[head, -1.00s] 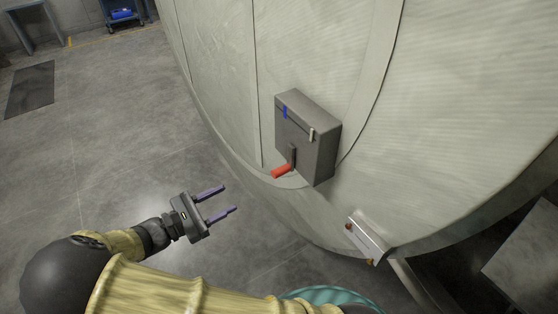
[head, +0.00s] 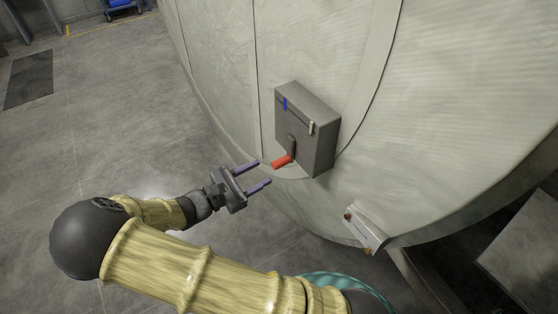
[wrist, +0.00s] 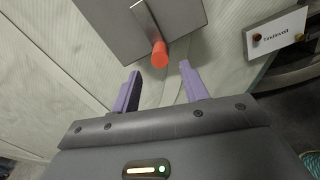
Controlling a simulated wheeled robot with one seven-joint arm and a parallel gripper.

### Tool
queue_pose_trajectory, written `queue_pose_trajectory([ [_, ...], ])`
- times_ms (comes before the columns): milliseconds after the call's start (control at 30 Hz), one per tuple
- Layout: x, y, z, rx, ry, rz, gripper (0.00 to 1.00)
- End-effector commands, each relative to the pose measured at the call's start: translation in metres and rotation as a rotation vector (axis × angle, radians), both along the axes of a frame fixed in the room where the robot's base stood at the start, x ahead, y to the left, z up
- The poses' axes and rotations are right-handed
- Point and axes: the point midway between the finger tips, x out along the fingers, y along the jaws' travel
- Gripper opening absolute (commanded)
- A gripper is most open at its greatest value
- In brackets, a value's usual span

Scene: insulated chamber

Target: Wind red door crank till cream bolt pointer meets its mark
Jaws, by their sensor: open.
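The red crank handle (head: 282,162) sticks out from a dark crank arm (head: 291,146) on the front of a grey box fixed to the chamber wall (head: 305,130). Above the crank, a thin slot on the box carries a cream pointer (head: 311,128) toward its right end and a blue mark (head: 285,104) at its left; they stand apart. My gripper (head: 264,174) is open and empty, its purple fingers reaching toward the red handle. In the wrist view the red handle (wrist: 160,54) lies ahead of and between the fingertips (wrist: 160,72), with no clear contact.
The pale curved chamber wall (head: 220,60) fills the middle and right. A small white labelled plate (head: 366,228) with red-brown knobs sits below right of the box; it also shows in the wrist view (wrist: 278,36). Open concrete floor (head: 110,110) lies to the left.

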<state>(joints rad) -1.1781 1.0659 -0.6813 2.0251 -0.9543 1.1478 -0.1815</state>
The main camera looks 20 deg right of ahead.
Motion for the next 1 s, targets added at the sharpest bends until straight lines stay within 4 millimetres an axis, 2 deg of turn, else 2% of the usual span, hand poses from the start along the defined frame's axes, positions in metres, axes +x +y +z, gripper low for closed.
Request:
queue_pose_trajectory([
  [200, 0.012, -0.039, 0.002, -0.003, 0.002, -0.005, 0.45],
  [400, 0.022, -0.064, 0.001, -0.001, 0.001, -0.001, 0.45],
  [533, 0.024, -0.071, 0.000, -0.001, 0.002, -0.001, 0.45],
  [767, 0.025, -0.072, 0.000, 0.000, 0.001, -0.001, 0.45],
  [800, 0.024, -0.072, 0.000, 0.000, 0.001, -0.001, 0.42],
  [867, 0.024, -0.072, 0.000, 0.000, 0.001, 0.000, 0.31],
  [1000, 0.024, -0.071, 0.000, 0.000, 0.001, 0.000, 0.03],
])
